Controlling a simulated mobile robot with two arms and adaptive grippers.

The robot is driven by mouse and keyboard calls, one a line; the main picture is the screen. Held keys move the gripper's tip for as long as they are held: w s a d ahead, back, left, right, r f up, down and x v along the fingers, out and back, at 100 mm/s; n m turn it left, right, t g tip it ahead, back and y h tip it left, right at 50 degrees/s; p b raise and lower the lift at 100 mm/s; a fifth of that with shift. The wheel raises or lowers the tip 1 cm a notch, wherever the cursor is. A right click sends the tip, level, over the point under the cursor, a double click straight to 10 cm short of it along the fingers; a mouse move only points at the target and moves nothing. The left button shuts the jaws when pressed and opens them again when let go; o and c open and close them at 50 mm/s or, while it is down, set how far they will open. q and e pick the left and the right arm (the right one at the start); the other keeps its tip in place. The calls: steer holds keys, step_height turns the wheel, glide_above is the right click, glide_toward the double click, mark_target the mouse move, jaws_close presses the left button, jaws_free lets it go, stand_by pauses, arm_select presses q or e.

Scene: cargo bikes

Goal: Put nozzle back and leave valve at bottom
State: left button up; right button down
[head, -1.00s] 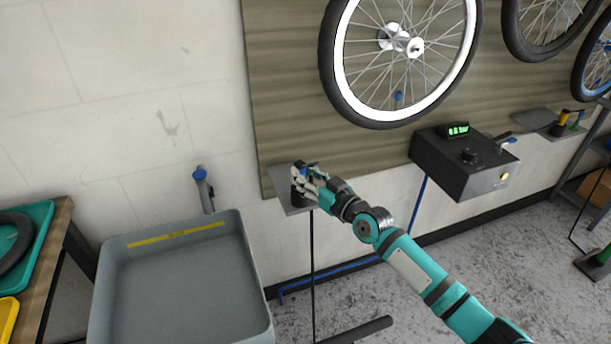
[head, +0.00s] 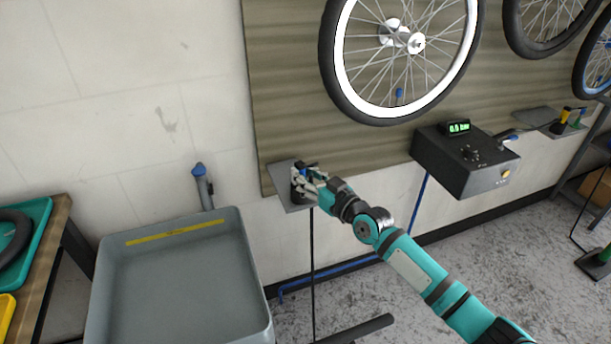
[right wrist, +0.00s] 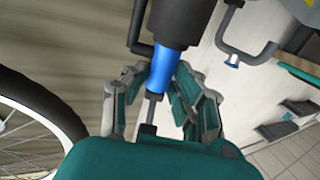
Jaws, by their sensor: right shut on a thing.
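My right gripper (head: 309,180) is at a small grey bracket plate (head: 296,206) on the lower left edge of the wooden wall board. In the right wrist view my right gripper (right wrist: 158,98) has its fingers on both sides of the nozzle (right wrist: 161,70), a blue piece below a thick black cylinder, and is shut on it. The fingers hide much of the nozzle in the head view, and I cannot tell how it sits in the bracket. A black box (head: 458,167) with a green display and a side lever hangs to the right. I cannot identify the valve. My left gripper is not in view.
A grey basin (head: 185,285) stands at the lower left, with a blue-capped pipe (head: 202,186) behind it. A bicycle wheel (head: 350,92) hangs above my right gripper. A thin black line (head: 312,260) hangs below the bracket. Free floor lies at the lower right.

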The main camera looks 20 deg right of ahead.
steer(key=shift+f, duration=0.35)
steer(key=c, duration=1)
jaws_free()
steer(key=shift+o, duration=0.6)
steer(key=p+v, duration=0.3)
steer(key=v, duration=0.7)
